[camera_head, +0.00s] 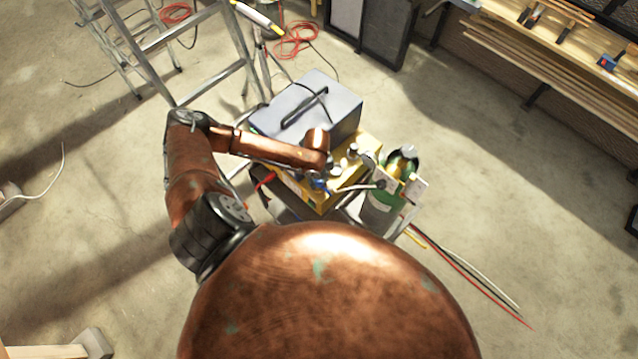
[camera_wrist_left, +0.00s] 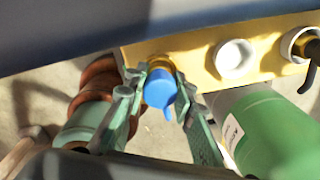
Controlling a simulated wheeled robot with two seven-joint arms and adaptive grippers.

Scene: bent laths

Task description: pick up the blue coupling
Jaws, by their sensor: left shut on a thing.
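The blue coupling (camera_wrist_left: 160,90) sits between the two fingers of my left gripper (camera_wrist_left: 158,92) in the left wrist view. The fingers are shut on it, one on each side. Behind it is a yellow ring on the edge of a yellow block (camera_wrist_left: 205,70); I cannot tell whether the coupling is still seated there. In the head view, my left gripper (camera_head: 320,184) is low over the yellow block (camera_head: 312,196), and a small bit of blue shows at its tip. My right gripper is not in view.
A grey box with a handle (camera_head: 335,108) stands behind the block. A green cylinder (camera_head: 402,164) stands right of it, close in the wrist view too. White port (camera_wrist_left: 234,58) is beside the coupling. A stepladder (camera_head: 240,60) is at left; open floor at right.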

